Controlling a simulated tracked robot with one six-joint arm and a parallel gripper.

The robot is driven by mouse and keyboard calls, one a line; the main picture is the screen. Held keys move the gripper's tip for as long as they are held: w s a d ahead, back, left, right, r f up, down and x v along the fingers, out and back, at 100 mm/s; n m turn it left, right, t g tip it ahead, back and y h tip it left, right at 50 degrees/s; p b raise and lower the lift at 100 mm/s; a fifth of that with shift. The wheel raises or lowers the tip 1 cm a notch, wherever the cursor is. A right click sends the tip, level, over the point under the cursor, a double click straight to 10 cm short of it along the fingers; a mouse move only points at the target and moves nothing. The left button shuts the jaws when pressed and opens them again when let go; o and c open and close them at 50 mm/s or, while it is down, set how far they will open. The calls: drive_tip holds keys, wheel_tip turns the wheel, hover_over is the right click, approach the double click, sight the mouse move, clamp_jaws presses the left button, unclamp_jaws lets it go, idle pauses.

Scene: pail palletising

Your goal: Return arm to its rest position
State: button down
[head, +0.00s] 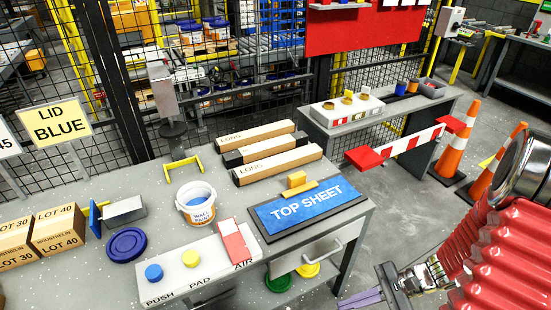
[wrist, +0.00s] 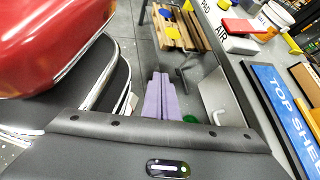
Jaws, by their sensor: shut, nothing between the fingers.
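My gripper (head: 362,299) is at the bottom right of the head view, in front of the workbench and apart from it. In the wrist view its purple fingers (wrist: 158,92) lie together, with nothing between them. My red ribbed arm (head: 490,270) comes in from the right, and its links fill the left of the wrist view.
The speckled workbench (head: 80,275) holds a white pail (head: 197,203), a blue lid (head: 127,244), a blue TOP SHEET (head: 305,206) and long cartons (head: 277,164). A red-white barrier (head: 410,143) and orange cones (head: 456,140) stand at the right. Open floor (head: 375,215) lies between.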

wheel_tip(320, 180, up, 15)
drive_tip(key=s+d+n+h, duration=0.1)
drive_tip(key=d+n+h, duration=0.2)
drive_tip(key=n+h, duration=0.7)
drive_tip(key=a+r+n+t, duration=0.2)
drive_tip(key=a+r+t, duration=0.1)
drive_tip(key=r, duration=0.4)
drive_tip(key=s+a+r+n+t+h, duration=0.1)
drive_tip(key=a+r+n+t, duration=0.1)
drive_tip(key=r, duration=0.4)
drive_tip(key=shift+a+r+n+t, duration=0.35)
drive_tip(key=shift+a+t, duration=0.25)
drive_tip(key=shift+a, duration=0.25)
